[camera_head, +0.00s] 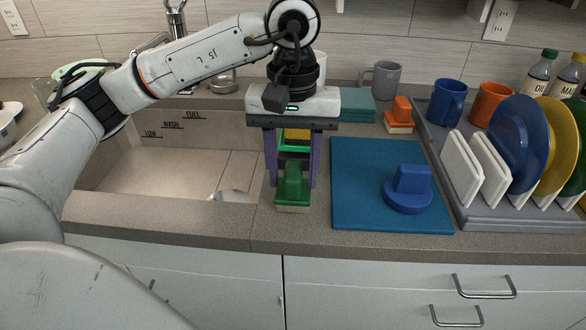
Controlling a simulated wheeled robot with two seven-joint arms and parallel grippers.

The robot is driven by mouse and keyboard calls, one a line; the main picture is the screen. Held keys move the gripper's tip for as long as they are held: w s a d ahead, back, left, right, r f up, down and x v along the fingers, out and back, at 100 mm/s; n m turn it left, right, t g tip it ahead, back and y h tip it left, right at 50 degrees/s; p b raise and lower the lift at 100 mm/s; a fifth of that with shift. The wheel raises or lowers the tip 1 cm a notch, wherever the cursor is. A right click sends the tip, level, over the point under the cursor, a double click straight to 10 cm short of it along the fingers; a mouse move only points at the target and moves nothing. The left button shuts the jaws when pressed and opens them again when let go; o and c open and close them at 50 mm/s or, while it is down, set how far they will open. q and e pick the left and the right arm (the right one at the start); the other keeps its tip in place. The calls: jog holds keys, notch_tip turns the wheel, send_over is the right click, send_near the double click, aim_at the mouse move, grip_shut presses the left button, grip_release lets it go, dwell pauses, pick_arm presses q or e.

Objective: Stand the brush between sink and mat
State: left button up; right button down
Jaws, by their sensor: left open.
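A green block-shaped brush (292,188) with a pale base stands upright on the counter strip between the sink (150,170) and the blue mat (350,205). My left gripper (293,183) points down over it, with its purple fingers apart, one on each side of the brush. I cannot tell whether either finger touches it. A blue round-based brush or scrubber (410,188) rests on the right part of the mat. An orange brush (400,112) with a pale base stands behind the mat. My right gripper is out of view.
A green and yellow item (295,140) shows between my fingers, partly hidden. A dish rack (490,212) with plates stands at right. Grey, blue and orange mugs, folded teal cloths (357,103) and bottles line the back. The mat's left part is clear.

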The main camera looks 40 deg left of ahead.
aim_at(293, 169)
pick_arm(q)
jog(key=shift+r, duration=0.35)
notch_tip(293, 169, up, 12)
jog(key=p, duration=0.2)
jog(key=shift+f+p, duration=0.15)
jog(key=shift+p, duration=0.2)
jog(key=shift+w, duration=0.1)
